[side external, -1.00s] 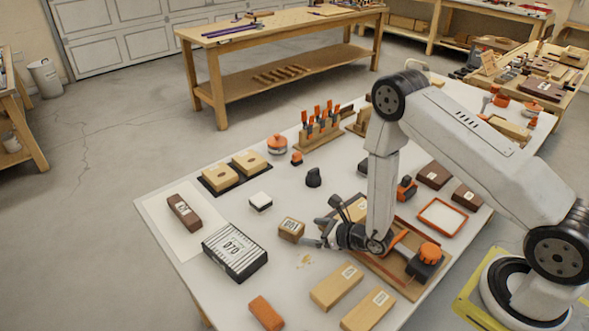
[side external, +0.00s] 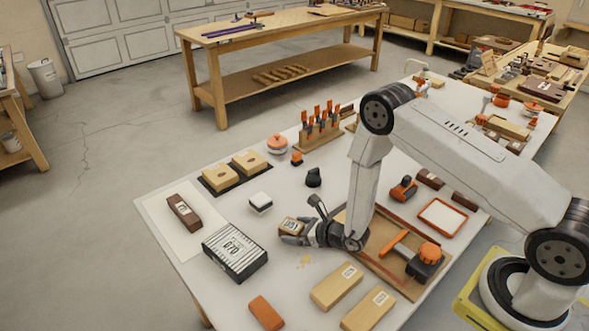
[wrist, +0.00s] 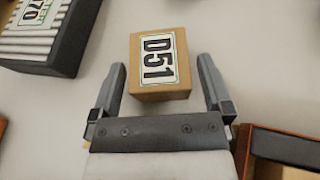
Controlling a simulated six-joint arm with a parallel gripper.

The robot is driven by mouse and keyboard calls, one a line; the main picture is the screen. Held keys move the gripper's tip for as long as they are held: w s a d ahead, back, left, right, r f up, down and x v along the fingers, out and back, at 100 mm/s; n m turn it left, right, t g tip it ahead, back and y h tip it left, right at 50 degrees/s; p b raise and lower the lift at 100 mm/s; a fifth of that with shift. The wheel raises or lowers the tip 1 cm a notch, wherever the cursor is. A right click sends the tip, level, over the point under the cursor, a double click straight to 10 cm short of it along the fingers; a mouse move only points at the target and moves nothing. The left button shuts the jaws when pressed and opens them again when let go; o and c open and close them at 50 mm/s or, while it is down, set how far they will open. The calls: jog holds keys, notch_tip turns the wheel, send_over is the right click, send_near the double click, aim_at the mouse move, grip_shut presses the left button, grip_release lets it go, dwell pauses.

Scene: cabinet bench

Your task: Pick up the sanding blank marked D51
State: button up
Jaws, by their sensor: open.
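The sanding blank marked D51 (wrist: 159,64) is a small tan block with a white label on top. In the wrist view it sits on the white table just beyond and partly between my open fingers. My gripper (wrist: 160,85) has one finger on each side of the block, with a gap on both sides. In the side view the blank (side external: 291,225) is partly hidden by my gripper (side external: 293,238), which is low over the table beside it.
A black-and-white striped box marked 070 (side external: 236,254) lies left of the blank. A wooden tray (side external: 400,276) with an orange-handled tool is on the right. Two pale wood blocks (side external: 336,287) (side external: 368,310) and an orange block (side external: 266,313) lie in front.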

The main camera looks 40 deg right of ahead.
jog(key=shift+x, duration=0.9)
jog(key=c, duration=1.2)
jog(key=shift+r, duration=0.1)
jog(key=shift+r, duration=1)
jog(key=s+d+r, duration=0.1)
jog(key=s+r, duration=0.9)
jog(key=s, duration=0.4)
jog(key=shift+r, duration=0.4)
